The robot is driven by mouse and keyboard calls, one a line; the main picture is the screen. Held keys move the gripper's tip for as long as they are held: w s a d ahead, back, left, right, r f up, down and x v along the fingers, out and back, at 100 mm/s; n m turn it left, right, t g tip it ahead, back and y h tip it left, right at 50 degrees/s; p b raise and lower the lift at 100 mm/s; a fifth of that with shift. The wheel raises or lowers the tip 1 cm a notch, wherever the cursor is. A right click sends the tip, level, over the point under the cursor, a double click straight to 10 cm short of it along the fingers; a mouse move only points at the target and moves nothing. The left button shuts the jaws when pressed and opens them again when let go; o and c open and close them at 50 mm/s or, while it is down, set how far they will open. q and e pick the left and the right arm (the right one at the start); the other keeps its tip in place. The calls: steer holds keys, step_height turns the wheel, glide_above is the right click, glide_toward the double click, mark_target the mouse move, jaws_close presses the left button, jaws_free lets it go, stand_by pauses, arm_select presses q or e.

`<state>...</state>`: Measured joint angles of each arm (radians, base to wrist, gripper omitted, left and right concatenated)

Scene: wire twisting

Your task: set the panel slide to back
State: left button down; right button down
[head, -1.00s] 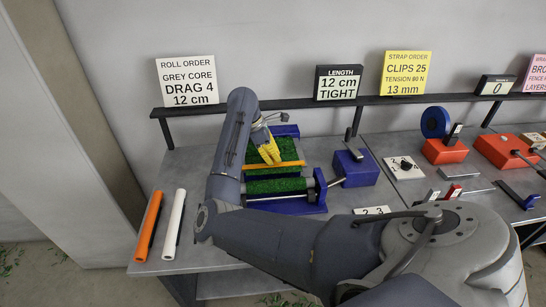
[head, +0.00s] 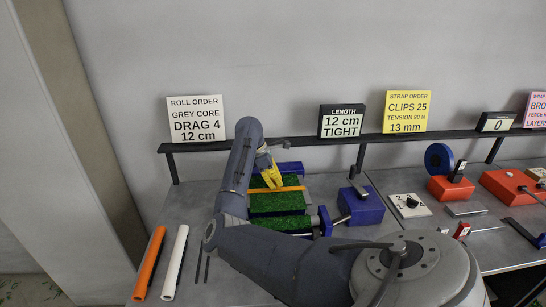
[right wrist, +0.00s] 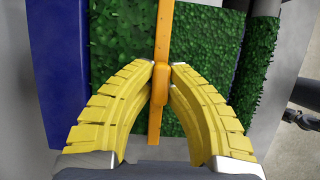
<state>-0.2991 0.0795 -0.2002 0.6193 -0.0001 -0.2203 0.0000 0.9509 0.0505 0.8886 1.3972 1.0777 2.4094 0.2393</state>
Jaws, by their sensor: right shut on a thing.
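The panel slide appears to be the orange bar (head: 293,189) lying across a green turf bed (head: 278,205) in a blue frame (head: 290,168). Turf shows both behind and in front of the bar. My right gripper (head: 272,184) has yellow ribbed fingers and reaches down onto the bar from above. In the right wrist view its fingertips (right wrist: 162,68) are shut on a small raised tab of the orange bar (right wrist: 163,30). My left gripper is not in view.
A green turf roll (head: 283,223) lies in front of the bed. A blue block with a lever (head: 360,208) stands to the right. Orange (head: 149,265) and white (head: 175,262) tubes lie at left. Signs stand on a rail behind.

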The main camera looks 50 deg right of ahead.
steer(key=c, duration=1.8)
jaws_free()
steer(key=shift+w+d+r, duration=0.1)
steer(key=shift+w+d, duration=0.05)
steer(key=shift+o, duration=1.1)
steer(key=shift+d, duration=0.1)
steer(key=shift+o, duration=1.1)
steer(key=v, duration=1.2)
